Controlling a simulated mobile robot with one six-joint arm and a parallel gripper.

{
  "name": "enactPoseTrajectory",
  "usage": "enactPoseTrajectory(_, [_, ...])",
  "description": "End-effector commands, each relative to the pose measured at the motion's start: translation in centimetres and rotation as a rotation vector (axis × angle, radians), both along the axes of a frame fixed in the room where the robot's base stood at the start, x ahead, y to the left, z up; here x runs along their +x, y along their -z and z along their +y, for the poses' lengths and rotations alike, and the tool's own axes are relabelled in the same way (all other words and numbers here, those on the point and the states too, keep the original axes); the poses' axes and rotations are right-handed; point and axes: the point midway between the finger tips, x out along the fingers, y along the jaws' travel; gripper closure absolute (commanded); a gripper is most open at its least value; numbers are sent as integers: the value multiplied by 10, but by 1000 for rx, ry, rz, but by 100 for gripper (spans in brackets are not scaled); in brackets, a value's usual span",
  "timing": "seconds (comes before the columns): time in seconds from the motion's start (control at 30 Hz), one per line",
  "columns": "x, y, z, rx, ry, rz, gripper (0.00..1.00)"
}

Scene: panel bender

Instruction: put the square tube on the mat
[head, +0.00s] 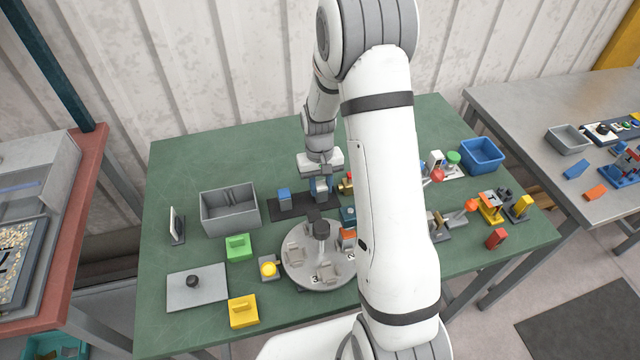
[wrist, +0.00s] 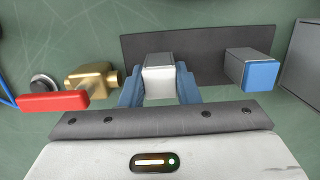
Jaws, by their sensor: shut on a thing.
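My gripper (wrist: 160,88) is shut, its two blue fingers on either side of a light grey square piece, which I take to be the square tube (wrist: 159,76). The black mat (wrist: 200,42) lies beneath and behind it in the wrist view. The held tube is over the mat's left part there; I cannot tell whether it touches the mat. A grey block with a blue face (wrist: 250,70) stands at the mat's right end. In the head view my gripper (head: 321,188) is low over the right part of the mat (head: 301,209), and its fingers hide most of the tube.
A brass valve with a red handle (wrist: 60,100) is close left of my gripper in the wrist view. In the head view, a grey bin (head: 230,213) is left of the mat and a round numbered turntable (head: 297,277) is in front. My arm hides part of the table.

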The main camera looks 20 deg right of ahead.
Motion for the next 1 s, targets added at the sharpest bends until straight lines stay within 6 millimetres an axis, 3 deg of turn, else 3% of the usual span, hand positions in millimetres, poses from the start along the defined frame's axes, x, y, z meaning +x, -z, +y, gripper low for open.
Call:
enactPoseTrajectory(0.2, [0,4,0,0,0,-1,96])
enactPoseTrajectory(0.23, [0,4,0,0,0,-1,71])
enactPoseTrajectory(0.5, [0,2,0,0,1,0,50])
enactPoseTrajectory(0.83, [1,-4,-1,0,1,-2,50])
enactPoseTrajectory(1.0, [6,-30,-1,0,1,-8,50])
